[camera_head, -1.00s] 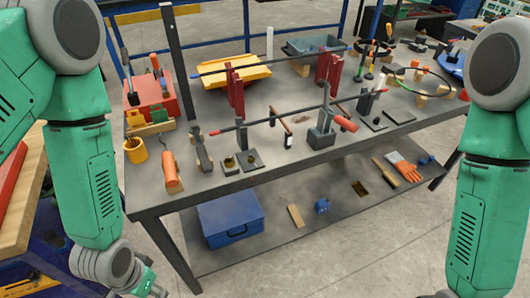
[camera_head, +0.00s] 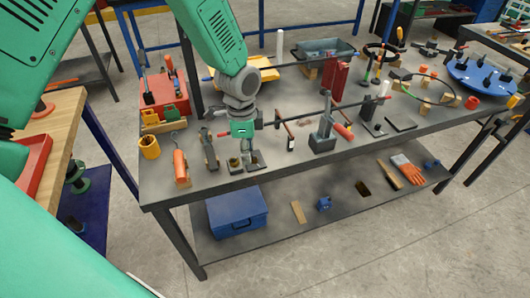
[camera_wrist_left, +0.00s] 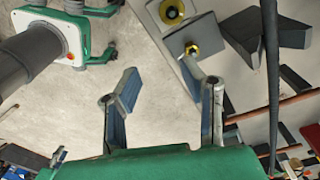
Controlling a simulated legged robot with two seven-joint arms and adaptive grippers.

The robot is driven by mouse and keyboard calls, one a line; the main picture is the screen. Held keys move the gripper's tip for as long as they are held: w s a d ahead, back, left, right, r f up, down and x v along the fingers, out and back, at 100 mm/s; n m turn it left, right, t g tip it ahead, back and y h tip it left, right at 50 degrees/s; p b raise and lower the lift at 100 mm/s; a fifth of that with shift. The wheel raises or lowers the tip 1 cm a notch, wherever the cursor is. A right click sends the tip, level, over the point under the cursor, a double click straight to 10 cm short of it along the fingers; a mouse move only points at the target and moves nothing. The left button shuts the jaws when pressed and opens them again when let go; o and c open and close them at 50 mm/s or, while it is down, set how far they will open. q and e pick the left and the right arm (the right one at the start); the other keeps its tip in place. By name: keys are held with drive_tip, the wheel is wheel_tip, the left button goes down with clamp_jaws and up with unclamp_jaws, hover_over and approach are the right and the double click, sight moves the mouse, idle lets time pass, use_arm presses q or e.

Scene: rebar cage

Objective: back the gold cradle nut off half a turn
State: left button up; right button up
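Two gold, nut-like pieces sit near the front left of the bench top. One is on a dark square plate (camera_head: 256,161), the other on a small block (camera_head: 235,163) beside it. In the left wrist view a gold nut (camera_wrist_left: 191,47) shows on its plate, with a second gold ring (camera_wrist_left: 171,11) beyond it. I cannot tell for sure which is the cradle nut. My left gripper (camera_head: 243,150) is above these pieces. In the left wrist view the gripper (camera_wrist_left: 168,88) is open and empty, the right finger close to the nut's plate. My right gripper is out of view.
A long dark rod (camera_wrist_left: 270,75) passes just right of my left gripper. A clamp with a red handle (camera_head: 323,132) stands to the right. An orange-handled tool (camera_head: 180,168) and a yellow cup (camera_head: 149,147) are to the left. A blue box (camera_head: 236,212) is on the lower shelf.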

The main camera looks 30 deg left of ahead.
sight(253, 157)
use_arm(q)
drive_tip(key=w+r+m+p, duration=0.1)
drive_tip(key=w+r+m, duration=0.1)
drive_tip(key=w+r, duration=0.35)
drive_tip(key=shift+y, duration=0.3)
drive_tip(key=f, duration=0.8)
drive_tip(key=s+a+f, duration=0.1)
drive_tip(key=f, duration=0.3)
drive_tip(key=shift+s+f, duration=0.1)
drive_tip(key=shift+f, duration=0.2)
clamp_jaws()
